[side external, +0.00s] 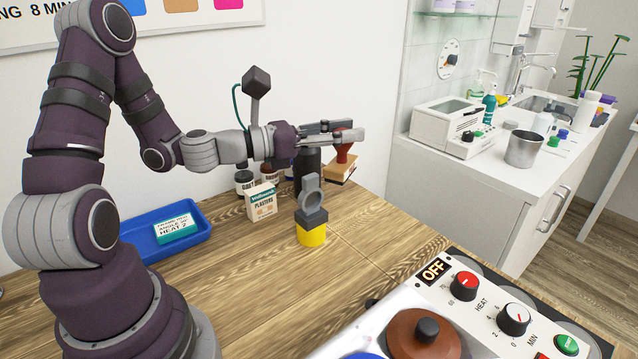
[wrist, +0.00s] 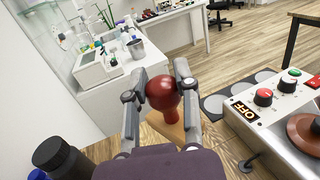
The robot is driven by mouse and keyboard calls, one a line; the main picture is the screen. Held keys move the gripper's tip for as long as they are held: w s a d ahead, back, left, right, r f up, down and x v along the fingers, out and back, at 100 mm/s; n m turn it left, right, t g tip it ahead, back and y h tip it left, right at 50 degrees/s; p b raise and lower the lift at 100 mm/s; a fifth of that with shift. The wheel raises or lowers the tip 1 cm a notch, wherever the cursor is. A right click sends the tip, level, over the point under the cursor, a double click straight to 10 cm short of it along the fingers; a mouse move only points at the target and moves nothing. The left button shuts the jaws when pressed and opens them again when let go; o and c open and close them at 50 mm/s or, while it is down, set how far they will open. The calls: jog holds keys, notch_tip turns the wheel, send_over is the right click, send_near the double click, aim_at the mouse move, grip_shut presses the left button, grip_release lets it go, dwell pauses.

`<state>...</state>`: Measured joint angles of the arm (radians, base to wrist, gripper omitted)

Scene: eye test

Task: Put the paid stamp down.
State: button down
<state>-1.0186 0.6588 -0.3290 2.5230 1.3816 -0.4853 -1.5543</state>
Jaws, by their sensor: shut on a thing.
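My gripper (side external: 350,136) is shut on the paid stamp (side external: 345,154), which has a round dark red handle and a pale wooden base with a dark label too small to read. The stamp hangs roughly upright below the fingers, near the far right part of the wooden table (side external: 250,292). I cannot tell whether its base touches the table. In the wrist view the stamp's red knob (wrist: 162,94) sits between my two fingers (wrist: 158,80), and part of the wooden base shows beneath it.
A yellow block with a grey ring top (side external: 311,236) stands in front of the stamp. A plasters box (side external: 262,202), dark bottles and a blue tray (side external: 143,238) are to the left. A control panel marked OFF (side external: 436,270) is at front right. Bare wood lies between them.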

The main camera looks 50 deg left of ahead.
jog(key=shift+w+d+r+y, duration=0.15)
jog(key=shift+d+r, duration=0.1)
jog(key=shift+r, duration=0.4)
jog(key=shift+w+d+r+y, duration=0.15)
jog(key=shift+d+r, duration=0.05)
jog(key=shift+r, duration=0.4)
jog(key=w+f+n+t+y, duration=0.1)
jog(key=w+f+n+y, duration=0.2)
jog(key=w, duration=0.5)
jog(key=w+a+f+n+y, duration=0.1)
jog(key=f+y, duration=0.2)
jog(key=f, duration=0.2)
jog(key=w+a+f+n+g+y, duration=0.1)
jog(key=a+f+n+y, duration=0.1)
jog(key=f, duration=0.4)
jog(key=w+a+f+n+y, duration=0.1)
jog(key=a+f+n+y, duration=0.1)
jog(key=f+y, duration=0.2)
jog(key=shift+w+f, duration=0.2)
jog(key=shift+f, duration=0.4)
jog(key=shift+w+f, duration=0.15)
jog(key=shift+f, duration=0.45)
jog(key=c, duration=0.8)
grip_release()
jog(key=shift+f, duration=0.1)
jog(key=shift+c, duration=0.2)
